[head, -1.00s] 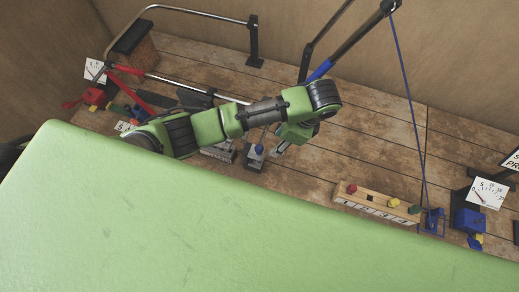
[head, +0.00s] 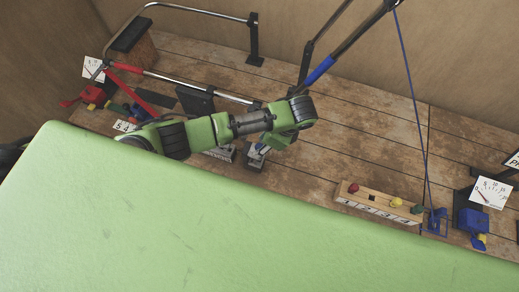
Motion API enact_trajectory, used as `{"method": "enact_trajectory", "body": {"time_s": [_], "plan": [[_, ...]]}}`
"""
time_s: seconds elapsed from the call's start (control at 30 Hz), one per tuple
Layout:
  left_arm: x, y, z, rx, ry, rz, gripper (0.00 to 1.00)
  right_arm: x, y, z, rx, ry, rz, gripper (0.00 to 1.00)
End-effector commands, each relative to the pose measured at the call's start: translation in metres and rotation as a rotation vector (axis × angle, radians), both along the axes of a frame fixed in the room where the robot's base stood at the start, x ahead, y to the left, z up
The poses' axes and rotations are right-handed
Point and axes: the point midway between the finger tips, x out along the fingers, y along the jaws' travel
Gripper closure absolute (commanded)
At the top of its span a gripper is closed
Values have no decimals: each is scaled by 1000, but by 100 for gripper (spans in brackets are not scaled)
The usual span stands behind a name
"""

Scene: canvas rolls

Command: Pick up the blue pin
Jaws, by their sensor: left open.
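The blue pin (head: 264,147) shows as a small patch of blue above a small grey block (head: 254,160) near the middle of the bench. My left arm reaches across from the left, and its gripper (head: 261,150) points down right at the pin. The gripper is open and hides most of the pin. I cannot tell whether the fingers touch it. My right gripper is not in view.
A numbered wooden rack (head: 375,206) holds a red pin (head: 353,188), a yellow pin (head: 396,202) and a green pin (head: 417,209), with one dark empty hole. A blue cord (head: 413,100) hangs at the right. Metal rails stand behind the arm.

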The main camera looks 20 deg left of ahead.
Motion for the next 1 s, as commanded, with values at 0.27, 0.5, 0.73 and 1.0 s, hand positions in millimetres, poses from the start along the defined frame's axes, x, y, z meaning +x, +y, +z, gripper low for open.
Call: {"method": "enact_trajectory", "body": {"time_s": [0.27,0.5,0.73,1.0], "plan": [[0,9,-21,1,-1,0,60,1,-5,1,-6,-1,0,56],[0,9,-21,0,-1,0,80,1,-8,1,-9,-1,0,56],[1,9,-21,0,-2,-1,100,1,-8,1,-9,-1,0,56],[1,8,-17,-1,-3,-1,100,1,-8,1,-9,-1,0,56]]}}
